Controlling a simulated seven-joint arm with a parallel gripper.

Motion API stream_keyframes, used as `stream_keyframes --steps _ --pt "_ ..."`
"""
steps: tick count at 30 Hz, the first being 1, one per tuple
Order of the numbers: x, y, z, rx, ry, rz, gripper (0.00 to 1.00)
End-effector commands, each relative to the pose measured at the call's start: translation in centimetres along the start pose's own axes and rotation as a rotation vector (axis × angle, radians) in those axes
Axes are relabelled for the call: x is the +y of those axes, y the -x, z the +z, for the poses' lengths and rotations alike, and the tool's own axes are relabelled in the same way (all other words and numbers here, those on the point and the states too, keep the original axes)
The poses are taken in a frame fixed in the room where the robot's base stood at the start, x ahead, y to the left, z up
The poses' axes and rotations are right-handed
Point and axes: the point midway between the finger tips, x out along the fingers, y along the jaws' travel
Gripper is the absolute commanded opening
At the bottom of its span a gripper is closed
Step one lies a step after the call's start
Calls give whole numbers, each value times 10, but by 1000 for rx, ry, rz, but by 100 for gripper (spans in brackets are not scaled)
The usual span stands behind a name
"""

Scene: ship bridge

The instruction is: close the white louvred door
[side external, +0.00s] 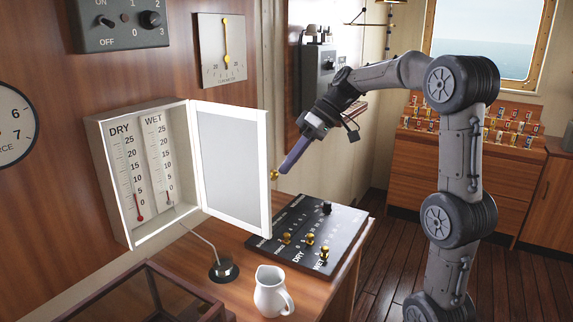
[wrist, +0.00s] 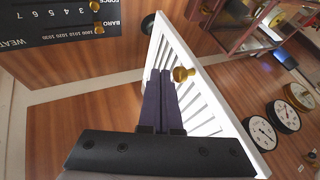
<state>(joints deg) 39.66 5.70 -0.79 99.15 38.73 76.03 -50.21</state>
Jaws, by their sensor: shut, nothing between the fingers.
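The white louvred door (side external: 236,222) stands open, swung out from a white box (side external: 95,140) on the wall in the side external view. Its flat inner face shows there. In the wrist view its slatted outer face (wrist: 215,128) shows behind my fingers, with a brass knob (wrist: 183,74) beside the fingertips. The knob (side external: 275,174) also shows past the door's free edge. My gripper (side external: 285,170) is shut and empty, to the right of the door on its outer side. Its purple fingers (wrist: 160,72) overlap the door in the wrist view. I cannot tell whether they touch it.
Inside the box are two thermometers (side external: 131,180) marked DRY and WET. Below the door, a black panel (side external: 345,228) with brass knobs lies on the wooden desk. A white jug (side external: 270,292) and a lamp-like stand on a round black base (side external: 223,269) are nearby.

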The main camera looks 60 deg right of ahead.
Motion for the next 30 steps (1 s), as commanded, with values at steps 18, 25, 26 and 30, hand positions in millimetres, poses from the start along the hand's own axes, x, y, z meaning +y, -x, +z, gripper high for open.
stream_keyframes --steps 18,25,26,30 --pt "-12 -5 0 3 -4 3 0" --pt "-27 -10 4 31 -54 31 0" --pt "-31 -12 5 38 -64 37 0" --pt "-49 -20 9 74 -130 73 0"
